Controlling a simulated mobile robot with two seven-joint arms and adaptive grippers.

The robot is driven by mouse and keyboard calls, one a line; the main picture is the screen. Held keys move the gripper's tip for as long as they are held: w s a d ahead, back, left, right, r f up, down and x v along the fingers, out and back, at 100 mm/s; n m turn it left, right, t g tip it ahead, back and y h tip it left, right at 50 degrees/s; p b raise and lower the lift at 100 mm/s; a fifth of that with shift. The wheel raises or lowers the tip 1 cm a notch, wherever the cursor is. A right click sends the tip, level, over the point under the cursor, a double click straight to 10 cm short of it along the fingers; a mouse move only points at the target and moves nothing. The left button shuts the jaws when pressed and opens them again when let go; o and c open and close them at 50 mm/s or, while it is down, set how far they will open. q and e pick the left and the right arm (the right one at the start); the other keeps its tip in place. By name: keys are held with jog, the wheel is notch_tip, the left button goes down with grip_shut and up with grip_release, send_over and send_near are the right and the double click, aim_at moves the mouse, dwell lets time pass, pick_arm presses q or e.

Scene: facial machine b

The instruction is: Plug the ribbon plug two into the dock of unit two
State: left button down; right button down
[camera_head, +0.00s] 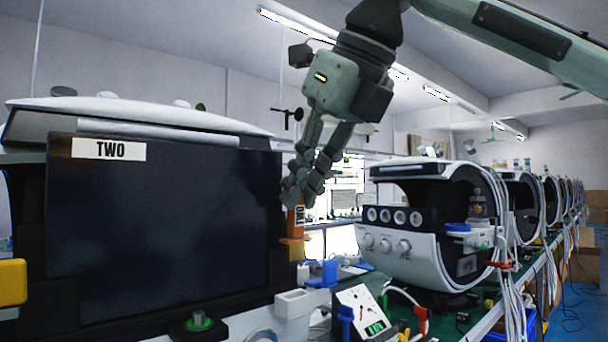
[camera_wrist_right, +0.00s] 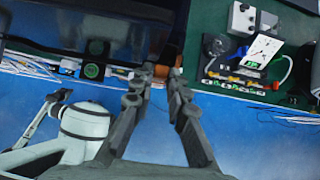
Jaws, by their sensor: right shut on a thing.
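The unit two screen (camera_head: 165,225) is a large dark panel at the left of the head view, with a white "TWO" label at its top left. My right gripper (camera_head: 296,190) reaches down from above at the screen's right edge. It is shut on the orange ribbon plug two (camera_head: 294,228), which hangs upright below the fingertips and carries a small white label. The plug's lower end is beside the screen's right edge; I cannot tell whether it touches anything. In the right wrist view the gripper (camera_wrist_right: 167,74) hides most of the plug. I cannot clearly make out the dock.
A white rounded machine (camera_head: 410,245) with knobs stands to the right, with more in a row behind. A white block (camera_head: 301,303), a blue clamp (camera_head: 323,273) and a small meter panel (camera_head: 362,311) crowd the bench below the plug. White cables hang at the right.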

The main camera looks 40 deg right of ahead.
aim_at(298, 253)
jog(key=shift+f, duration=2.95)
pick_arm(q)
jog(key=shift+w+f, duration=0.1)
jog(key=shift+w, duration=0.1)
pick_arm(e)
jog(key=shift+f, duration=0.15)
pick_arm(q)
jog(key=shift+s, duration=0.3)
pick_arm(e)
jog(key=shift+f, duration=0.25)
jog(key=c, duration=1.4)
grip_release()
pick_arm(q)
jog(key=shift+s+f, duration=0.15)
jog(key=shift+s, duration=0.15)
